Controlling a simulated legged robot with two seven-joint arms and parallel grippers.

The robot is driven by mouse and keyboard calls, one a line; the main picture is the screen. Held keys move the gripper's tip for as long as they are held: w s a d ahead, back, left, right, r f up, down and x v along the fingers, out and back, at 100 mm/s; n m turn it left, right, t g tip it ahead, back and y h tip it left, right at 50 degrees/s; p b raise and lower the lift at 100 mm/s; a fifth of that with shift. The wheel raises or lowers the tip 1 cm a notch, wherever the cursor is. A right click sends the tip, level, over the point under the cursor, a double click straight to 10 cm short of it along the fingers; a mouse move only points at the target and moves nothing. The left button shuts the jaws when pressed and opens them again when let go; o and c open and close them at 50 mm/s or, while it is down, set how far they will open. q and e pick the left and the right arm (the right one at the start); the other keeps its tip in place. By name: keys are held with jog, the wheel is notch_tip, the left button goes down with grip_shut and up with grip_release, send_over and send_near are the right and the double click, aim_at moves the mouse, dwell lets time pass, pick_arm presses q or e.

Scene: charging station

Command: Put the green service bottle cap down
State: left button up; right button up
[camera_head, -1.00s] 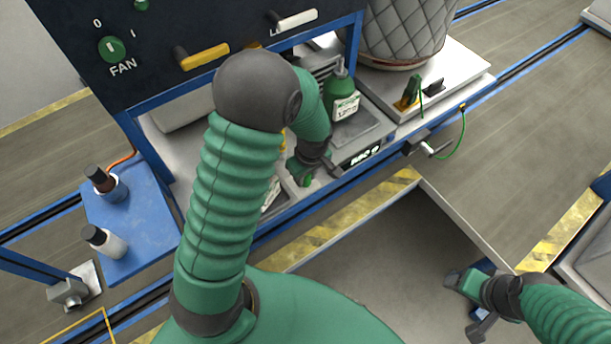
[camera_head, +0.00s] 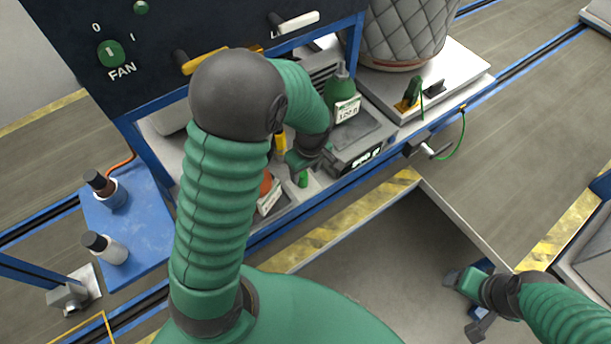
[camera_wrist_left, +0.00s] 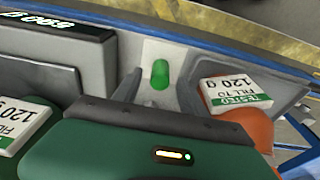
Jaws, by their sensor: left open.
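The green service bottle cap (camera_head: 303,179) stands on the light grey deck of the station. It also shows in the wrist view (camera_wrist_left: 159,74), with bare surface around it. My left gripper (camera_head: 306,163) is open, just above and behind the cap in the head view; its fingers show at either side below the cap in the wrist view (camera_wrist_left: 157,92), and nothing is held. The green service bottle (camera_head: 343,98), with a white label, stands on the scale (camera_head: 360,140). My right gripper (camera_head: 466,288) is low at the right, away from the station; its jaw opening is unclear.
A blue side shelf (camera_head: 138,235) holds two dark-capped bottles. A quilted grey vessel (camera_head: 405,30) stands behind right. The deck's front edge has a blue rail.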

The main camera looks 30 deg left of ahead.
pick_arm(q)
notch_tip(320, 180, up, 7)
jog(key=s+d+f+m+t+h, duration=0.1)
jog(key=s+d+m, duration=0.6)
jog(key=m, duration=0.6)
jog(key=shift+s+t+h, duration=0.3)
jog(key=shift+s+t, duration=0.1)
jog(key=shift+s, duration=0.7)
